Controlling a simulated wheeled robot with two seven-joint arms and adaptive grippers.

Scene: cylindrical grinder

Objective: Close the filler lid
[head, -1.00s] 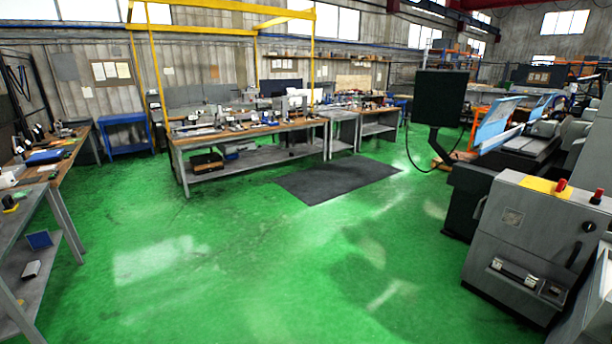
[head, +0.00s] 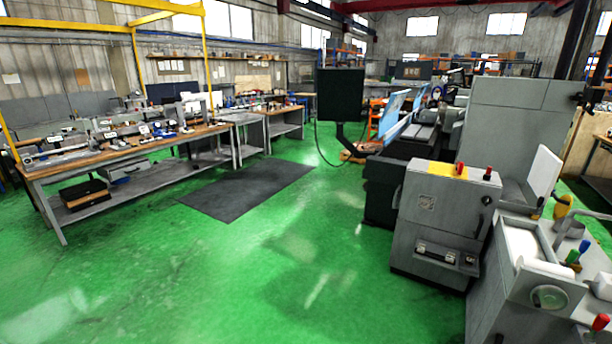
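I cannot make out for certain which part is the filler lid. A pale flat panel (head: 545,170) stands upright and tilted on the grey machine at the right. An open-topped grey box (head: 503,243) with something white inside sits in front of it. Neither of my grippers is in view.
A dark monitor (head: 340,95) stands behind the cabinet on an arm with a hanging cable. A long workbench (head: 62,169) with tools is at the left. A dark mat (head: 250,190) lies on the green floor (head: 220,275), which is clear in the middle.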

